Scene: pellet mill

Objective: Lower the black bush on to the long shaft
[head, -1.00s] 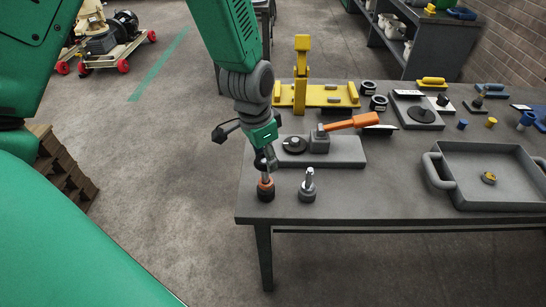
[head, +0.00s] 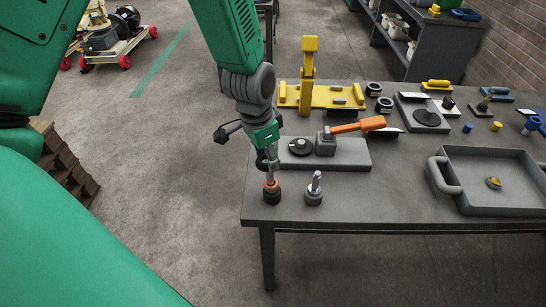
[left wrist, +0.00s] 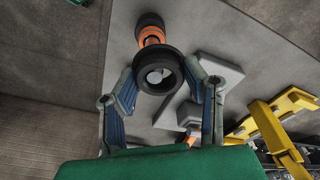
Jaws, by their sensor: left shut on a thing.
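My left gripper (head: 268,160) is above the front left corner of the table, shut on the black bush (left wrist: 160,72). In the left wrist view the bush is a thick dark ring between the two fingertips. The long shaft (head: 269,177) stands upright below, with an orange collar (left wrist: 151,37) and a dark round base (head: 272,196). A pale shaft end shows through the bush's hole, low of centre. I cannot tell whether the bush is around the shaft top or just over it. The fingers partly hide the bush in the head view. My right gripper is not in view.
A second shaft (head: 315,184) on a dark base stands close to the right. Behind are a grey block (head: 348,155) with an orange handle (head: 358,126) and a yellow fixture (head: 322,97). A grey tray (head: 490,207) lies right. The table front between is clear.

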